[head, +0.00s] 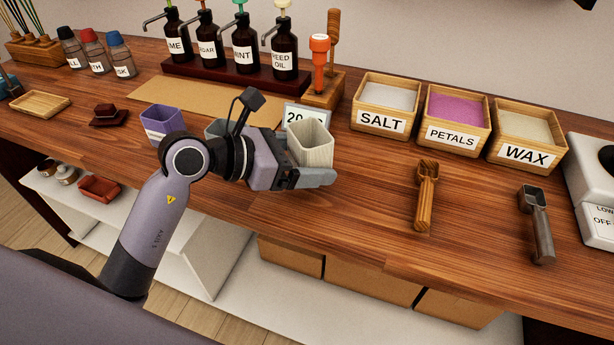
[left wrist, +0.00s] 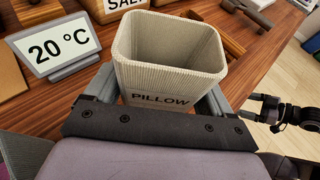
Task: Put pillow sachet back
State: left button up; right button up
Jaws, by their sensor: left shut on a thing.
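The pillow sachet (left wrist: 168,84) is a cream, ribbed, open-topped container with "PILLOW" printed on its front. It also shows in the head view (head: 310,144), near the middle of the counter. My left gripper (head: 318,178) is shut on it, with one finger on each side in the left wrist view (left wrist: 160,110). The container is roughly upright. Its base is partly hidden by the gripper, and I cannot tell whether it touches the counter.
A purple container (head: 162,122) and a partly hidden grey one (head: 215,128) stand left of my gripper. A "20 °C" sign (head: 305,114) is just behind the sachet. Salt (head: 385,101), petals (head: 458,117) and wax (head: 527,136) boxes, a wooden scoop (head: 426,195) and a metal scoop (head: 537,222) lie right.

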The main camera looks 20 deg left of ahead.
pick_arm(q)
jog(key=shift+f, duration=2.2)
jog(key=shift+f, duration=0.1)
jog(key=o, duration=0.9)
jog(key=shift+b, duration=0.3)
jog(key=b+v, duration=0.1)
jog(key=v, duration=1.1)
